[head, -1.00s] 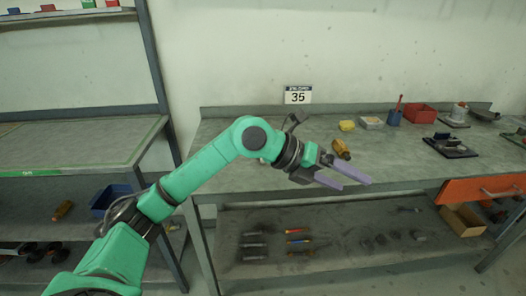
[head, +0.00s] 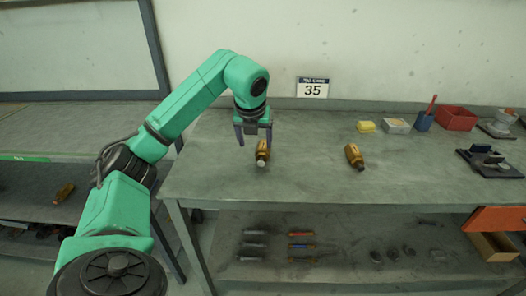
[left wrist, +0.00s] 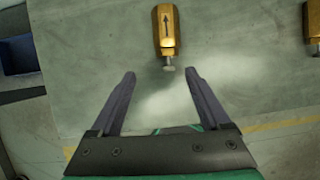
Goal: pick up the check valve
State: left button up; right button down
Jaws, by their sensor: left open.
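A brass valve (head: 262,153) lies on the workbench near its left end. In the left wrist view the valve (left wrist: 166,32) shows a dark arrow on its top face and a grey stub at its near end; it looks like the check valve. A second, similar brass valve (head: 355,156) lies to its right, partly cut off in the wrist view (left wrist: 313,25). My left gripper (head: 254,141) points down just by the first valve. In the wrist view its open fingers (left wrist: 160,76) are empty, with the valve beyond the tips. My right gripper is not in view.
Dark fixtures (head: 490,162) lie further right. The bench between the two valves is clear. Another brass part (head: 64,193) lies on the left shelf.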

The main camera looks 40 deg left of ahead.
aim_at(262, 155)
pick_arm(q)
jog(key=f, duration=0.1)
jog(key=w+f, duration=0.2)
jog(key=shift+a, duration=0.25)
jog(key=x, duration=0.2)
jog(key=d+p+x, duration=0.1)
jog(key=x, duration=0.1)
jog(key=shift+f, duration=0.15)
jog(key=shift+w+a+f, duration=0.1)
jog(key=shift+a+f, duration=0.05)
jog(key=shift+f, duration=0.1)
jog(key=shift+w, duration=0.1)
grip_shut()
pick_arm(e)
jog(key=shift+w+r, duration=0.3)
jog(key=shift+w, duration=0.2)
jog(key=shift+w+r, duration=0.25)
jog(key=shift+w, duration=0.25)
